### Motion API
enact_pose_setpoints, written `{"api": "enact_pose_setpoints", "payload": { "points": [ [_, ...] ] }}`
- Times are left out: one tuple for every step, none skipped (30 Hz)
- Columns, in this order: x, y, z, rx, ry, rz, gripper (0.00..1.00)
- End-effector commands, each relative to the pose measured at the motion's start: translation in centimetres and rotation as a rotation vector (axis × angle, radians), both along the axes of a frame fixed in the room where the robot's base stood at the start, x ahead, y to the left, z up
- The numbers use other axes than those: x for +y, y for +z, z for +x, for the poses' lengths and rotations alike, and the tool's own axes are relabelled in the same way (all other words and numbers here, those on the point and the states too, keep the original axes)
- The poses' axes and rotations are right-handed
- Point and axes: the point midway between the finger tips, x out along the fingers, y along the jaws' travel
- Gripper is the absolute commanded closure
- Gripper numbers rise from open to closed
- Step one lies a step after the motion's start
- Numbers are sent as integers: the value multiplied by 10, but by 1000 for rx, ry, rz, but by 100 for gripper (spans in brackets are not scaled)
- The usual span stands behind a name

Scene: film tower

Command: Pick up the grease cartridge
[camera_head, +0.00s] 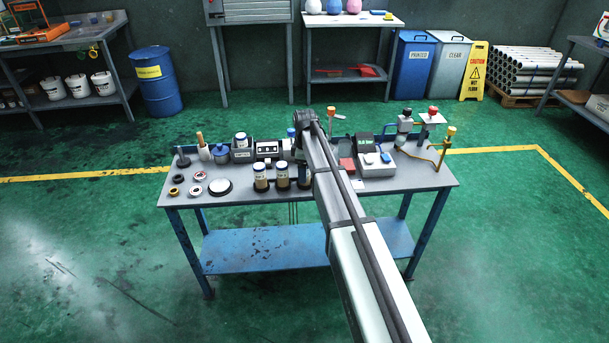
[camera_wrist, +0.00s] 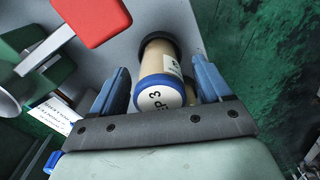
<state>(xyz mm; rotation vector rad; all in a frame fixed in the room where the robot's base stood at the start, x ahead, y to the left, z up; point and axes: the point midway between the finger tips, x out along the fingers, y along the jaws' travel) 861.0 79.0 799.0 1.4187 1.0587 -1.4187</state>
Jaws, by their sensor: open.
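The fingers are open, with a visible gap on the right side; contact on the left is unclear. In the head view, similar tan cartridges (camera_head: 260,178) (camera_head: 282,175) stand at the table's front middle, and another is partly hidden beside my arm. My arm largely hides my gripper there.
The grey workbench (camera_head: 385,183) also holds a blue pot (camera_head: 220,154), several rings, a black-rimmed disc (camera_head: 220,187), a red block (camera_head: 346,165), a white device (camera_head: 374,164) and valve fittings (camera_head: 404,125) at the back right.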

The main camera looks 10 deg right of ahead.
Motion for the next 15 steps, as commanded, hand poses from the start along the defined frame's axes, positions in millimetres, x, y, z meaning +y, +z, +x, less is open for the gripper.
{"api": "enact_pose_setpoints", "payload": {
  "points": [
    [0, -4, 0, 0, 0, 0, 22],
    [0, -5, 0, 0, 0, 0, 22],
    [0, -5, 0, -1, 0, 0, 22],
    [0, -5, 0, -1, 0, 1, 22],
    [0, -5, 0, -1, 0, 1, 22],
    [0, -5, 0, -1, 0, 1, 22],
    [0, -5, 0, -1, 0, 1, 22],
    [0, -5, 0, -1, 0, 1, 22],
    [0, -5, 0, -1, 0, 0, 26],
    [0, -5, 0, -1, 0, 0, 29],
    [0, -5, 0, -1, 0, 0, 32],
    [0, -5, 0, -1, 0, 0, 36],
    [0, -5, 0, -1, 0, 0, 38],
    [0, -5, 0, -1, 0, 0, 41],
    [0, -5, 0, -1, 0, 0, 45]
  ]
}}
